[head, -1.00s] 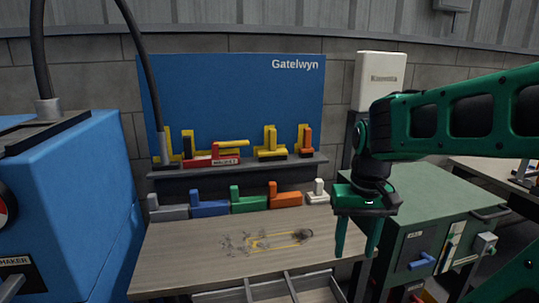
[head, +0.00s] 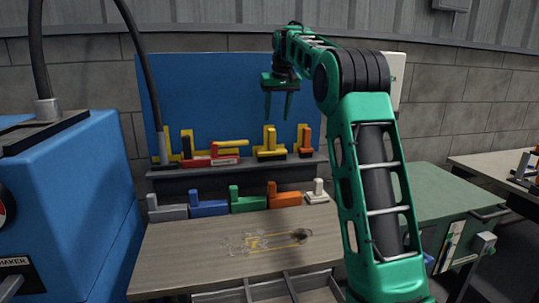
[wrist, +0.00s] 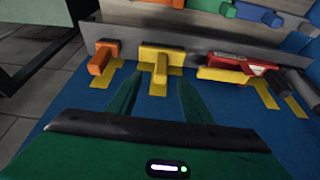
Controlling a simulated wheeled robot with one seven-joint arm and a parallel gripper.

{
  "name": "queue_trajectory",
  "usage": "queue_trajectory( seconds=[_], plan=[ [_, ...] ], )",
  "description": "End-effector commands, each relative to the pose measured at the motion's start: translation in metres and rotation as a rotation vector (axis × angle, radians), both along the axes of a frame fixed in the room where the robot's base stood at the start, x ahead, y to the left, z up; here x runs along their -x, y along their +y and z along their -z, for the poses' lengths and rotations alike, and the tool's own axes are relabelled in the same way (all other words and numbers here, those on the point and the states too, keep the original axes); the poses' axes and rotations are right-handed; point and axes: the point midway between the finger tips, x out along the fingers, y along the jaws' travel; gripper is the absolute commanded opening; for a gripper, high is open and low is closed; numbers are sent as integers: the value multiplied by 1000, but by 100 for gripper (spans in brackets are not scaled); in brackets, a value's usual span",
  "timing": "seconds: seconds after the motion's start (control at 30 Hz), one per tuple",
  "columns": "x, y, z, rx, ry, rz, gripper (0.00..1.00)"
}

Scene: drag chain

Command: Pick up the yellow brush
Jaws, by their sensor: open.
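A yellow brush (head: 271,141) with an upright handle and dark base stands on the dark shelf against the blue panel. In the wrist view this yellow brush (wrist: 159,60) lies ahead, between the lines of the fingers. Another yellow item (head: 231,143) lies lengthwise by the red brush; in the wrist view this item (wrist: 230,75) is to the right. My gripper (head: 277,117) is open and empty, above the upright yellow brush and apart from it. In the wrist view, my gripper (wrist: 157,82) points towards it.
An orange brush (head: 304,138) stands close to the yellow one's right, and a red brush (head: 213,155) to its left. Several coloured brushes line the lower row above the wooden bench (head: 190,257). The blue panel (head: 205,90) is close behind the shelf.

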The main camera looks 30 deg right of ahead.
Motion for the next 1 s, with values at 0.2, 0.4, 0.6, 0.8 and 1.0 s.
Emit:
queue_trajectory(
  seconds=[0.2,0.4,0.6,0.8,1.0],
  plan=[
    [-26,-1,0,4,-22,-19,45],
    [-36,-4,25,5,-23,-20,45],
    [-44,-7,46,5,-23,-20,45],
    [-48,-8,54,5,-23,-20,45],
    [-56,-11,77,5,-22,-20,45]
  ],
)
